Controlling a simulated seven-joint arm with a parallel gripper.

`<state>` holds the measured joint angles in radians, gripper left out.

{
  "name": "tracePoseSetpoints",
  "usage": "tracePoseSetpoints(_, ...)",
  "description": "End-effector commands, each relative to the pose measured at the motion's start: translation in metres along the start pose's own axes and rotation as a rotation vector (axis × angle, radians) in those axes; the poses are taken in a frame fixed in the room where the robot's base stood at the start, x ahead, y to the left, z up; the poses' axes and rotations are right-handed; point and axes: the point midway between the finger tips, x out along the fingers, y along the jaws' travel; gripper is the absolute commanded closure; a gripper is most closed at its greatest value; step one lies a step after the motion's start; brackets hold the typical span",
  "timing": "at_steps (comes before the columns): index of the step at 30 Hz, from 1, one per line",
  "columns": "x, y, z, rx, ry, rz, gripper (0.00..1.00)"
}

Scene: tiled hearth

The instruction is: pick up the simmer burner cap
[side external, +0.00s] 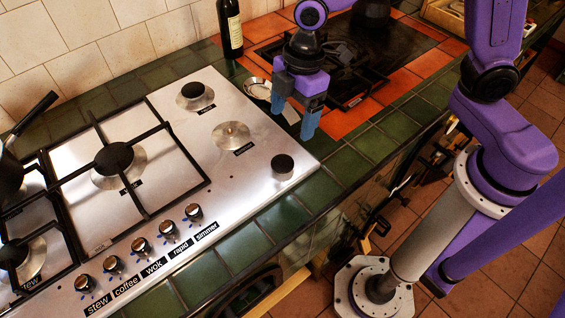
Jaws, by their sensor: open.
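A small black round cap (283,165) rests on the steel hob (190,215) near its right corner, away from any burner. It is probably the simmer burner cap, but I see no marking on it. A bare burner (231,135) without a black cap is to its upper left; its label is too small to read. Another burner with a black cap (194,91) is further back. My gripper (293,115) is open and empty, with blue fingers pointing down. In the picture it is above the loose cap, apart from it, near the hob's right edge.
A dark bottle (230,28) stands behind the hob. A shiny metal dish (258,88) lies close to my gripper. A black grate (342,92) is on the orange tiles at right. Grates and a pan (10,172) occupy the left. Green tiles (345,165) at front right are clear.

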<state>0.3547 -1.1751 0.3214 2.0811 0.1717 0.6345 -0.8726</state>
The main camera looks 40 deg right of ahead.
Motion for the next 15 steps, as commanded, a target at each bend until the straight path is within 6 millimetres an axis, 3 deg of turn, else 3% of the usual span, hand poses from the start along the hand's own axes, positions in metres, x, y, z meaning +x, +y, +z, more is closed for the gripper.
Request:
tracePoseSetpoints(9, 0.053, -0.001, 0.001, 0.000, -0.004, -0.003, 0.17)
tracePoseSetpoints(15, 0.076, 0.000, 0.001, 0.000, -0.003, -0.002, 0.17)
